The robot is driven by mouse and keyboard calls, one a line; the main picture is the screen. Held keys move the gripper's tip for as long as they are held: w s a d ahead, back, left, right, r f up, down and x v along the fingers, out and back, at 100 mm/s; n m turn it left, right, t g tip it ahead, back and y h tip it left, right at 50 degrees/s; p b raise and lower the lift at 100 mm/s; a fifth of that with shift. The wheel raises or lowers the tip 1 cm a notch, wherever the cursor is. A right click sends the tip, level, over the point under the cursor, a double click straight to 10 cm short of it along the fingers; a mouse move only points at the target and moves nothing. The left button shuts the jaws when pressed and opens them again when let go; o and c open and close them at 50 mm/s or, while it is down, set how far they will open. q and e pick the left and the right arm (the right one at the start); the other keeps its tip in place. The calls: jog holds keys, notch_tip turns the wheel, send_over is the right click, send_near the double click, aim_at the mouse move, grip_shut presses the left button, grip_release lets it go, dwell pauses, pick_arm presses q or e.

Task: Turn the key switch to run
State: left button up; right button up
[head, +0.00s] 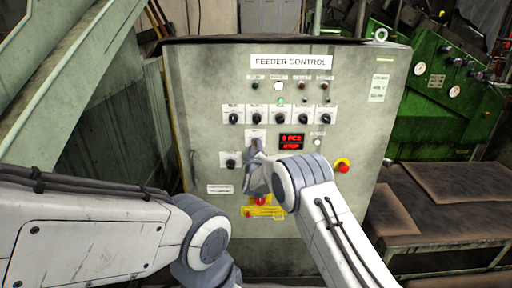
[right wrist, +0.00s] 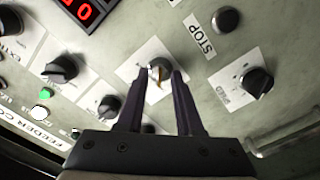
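The key switch sits on a white plate (head: 253,133) on the front of the feeder control cabinet (head: 215,75), left of the red display. In the right wrist view the key switch (right wrist: 159,68) shows a round metal face with a small brass-coloured key. My right gripper (head: 256,147) is in front of it and hides part of it. In the right wrist view the two dark fingers (right wrist: 160,76) stand apart, one on each side of the key, with gaps visible. My left arm comes in at lower left; its gripper is out of view.
The red display (head: 292,141) is right of the switch. A row of black selector knobs (head: 279,117) is above, and another knob (head: 231,161) is to the left. A red emergency button (head: 342,165) is at lower right. A yellow-backed red item (head: 265,206) is below.

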jog(key=shift+w, duration=0.1)
grip_shut()
dwell(1.4)
